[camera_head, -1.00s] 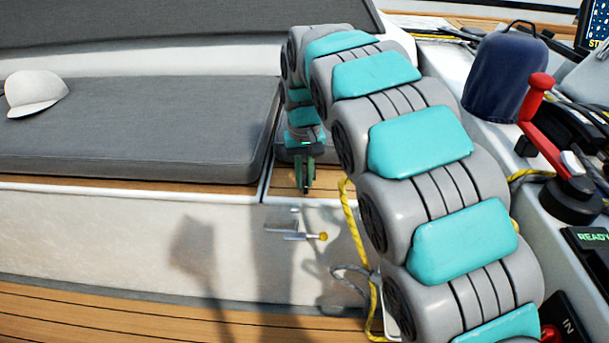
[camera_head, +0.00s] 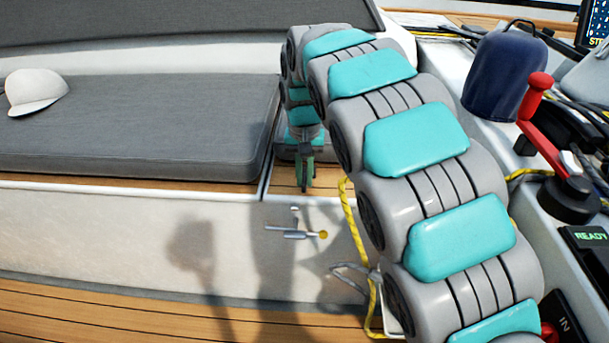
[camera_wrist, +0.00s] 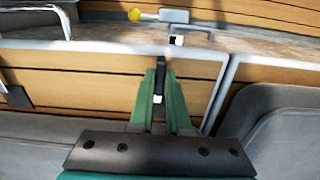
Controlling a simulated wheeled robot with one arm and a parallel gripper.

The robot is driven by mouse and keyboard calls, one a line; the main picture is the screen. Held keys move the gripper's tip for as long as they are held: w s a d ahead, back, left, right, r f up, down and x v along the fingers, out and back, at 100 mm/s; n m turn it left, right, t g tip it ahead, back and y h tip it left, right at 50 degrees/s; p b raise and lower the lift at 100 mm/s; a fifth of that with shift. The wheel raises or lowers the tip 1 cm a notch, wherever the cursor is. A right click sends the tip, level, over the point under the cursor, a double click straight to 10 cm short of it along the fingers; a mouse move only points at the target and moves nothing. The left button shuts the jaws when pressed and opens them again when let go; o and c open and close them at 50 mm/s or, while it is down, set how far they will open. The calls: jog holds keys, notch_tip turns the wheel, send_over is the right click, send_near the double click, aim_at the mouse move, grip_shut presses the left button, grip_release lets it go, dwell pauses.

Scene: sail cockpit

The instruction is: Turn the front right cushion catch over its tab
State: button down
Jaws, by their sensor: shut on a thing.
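My gripper (camera_head: 305,186) points down at the narrow wooden seat ledge, right of the grey cushion's front corner. It also shows in the wrist view (camera_wrist: 160,78), with its green fingers close together on a small dark piece (camera_wrist: 160,68). This piece looks like the cushion catch, but the fingers hide most of it. A small pale bit shows between the fingers. I cannot make out the tab or how far the catch is turned.
The grey cushion (camera_head: 130,125) holds a white cap (camera_head: 36,92). A metal latch with a yellow knob (camera_head: 323,234) sticks out of the white locker front below my gripper. A yellow rope (camera_head: 352,225) hangs right of it. A red-handled winch (camera_head: 540,85) stands at right.

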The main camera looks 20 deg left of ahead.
aim_at(304, 178)
jog(key=c, duration=0.9)
grip_release()
jog(key=shift+r, duration=0.15)
notch_tip(304, 178, up, 8)
jog(key=shift+f, duration=0.2)
